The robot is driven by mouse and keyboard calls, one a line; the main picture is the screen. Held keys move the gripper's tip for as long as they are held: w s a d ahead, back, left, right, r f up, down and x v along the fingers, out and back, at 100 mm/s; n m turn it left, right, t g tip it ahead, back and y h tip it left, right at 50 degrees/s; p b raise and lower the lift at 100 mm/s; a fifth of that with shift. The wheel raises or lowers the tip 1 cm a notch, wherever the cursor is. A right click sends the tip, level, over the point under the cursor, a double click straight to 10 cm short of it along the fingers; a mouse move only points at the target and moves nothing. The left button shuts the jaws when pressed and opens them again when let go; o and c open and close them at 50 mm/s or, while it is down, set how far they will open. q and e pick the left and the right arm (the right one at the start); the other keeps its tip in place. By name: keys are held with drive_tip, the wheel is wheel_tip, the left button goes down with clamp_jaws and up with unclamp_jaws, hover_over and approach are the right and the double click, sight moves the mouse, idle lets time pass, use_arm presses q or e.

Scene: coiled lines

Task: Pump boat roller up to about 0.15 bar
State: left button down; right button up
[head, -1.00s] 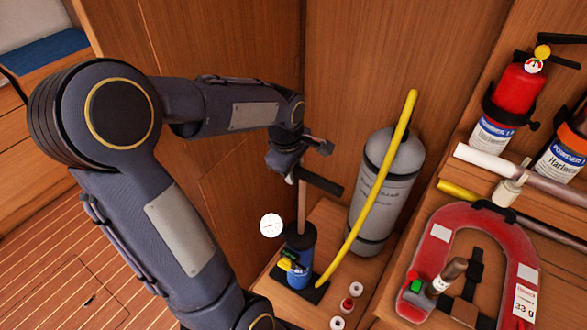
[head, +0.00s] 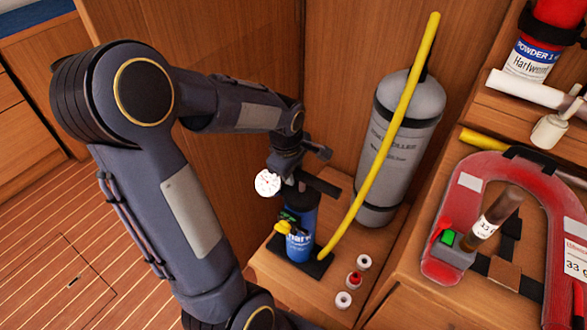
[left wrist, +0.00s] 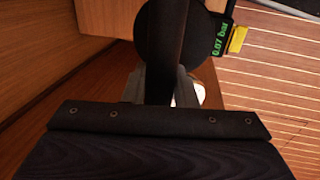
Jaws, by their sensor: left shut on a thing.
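The pump (head: 300,238) is a blue cylinder standing on a black foot plate. Its black handle bar (head: 322,184) is low, close above the pump's top. My left gripper (head: 291,174) is shut on the handle; in the left wrist view its fingers (left wrist: 160,88) sit either side of the dark bar (left wrist: 165,50). A white round gauge (head: 267,183) stands at the pump's left. A small green display (left wrist: 220,40) reads 0.07 bar. A yellow hose (head: 383,135) runs from the pump up to the grey boat roller (head: 407,112), which stands upright. My right gripper is not in view.
A red horseshoe buoy (head: 469,205) and a fire extinguisher (head: 535,52) are at the right. Wooden walls stand close behind. The striped floor (head: 60,225) at the left is clear.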

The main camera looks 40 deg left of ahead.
use_arm(q)
drive_tip(key=shift+s+d+f, duration=0.1)
drive_tip(key=shift+s+f, duration=0.05)
drive_tip(key=shift+f, duration=0.15)
drive_tip(key=c, duration=1.2)
unclamp_jaws()
drive_tip(key=shift+r, duration=0.1)
wheel_tip(320, 180, up, 8)
drive_tip(key=s+p, duration=0.1)
drive_tip(key=shift+s+f, duration=0.15)
drive_tip(key=shift+f, duration=0.05)
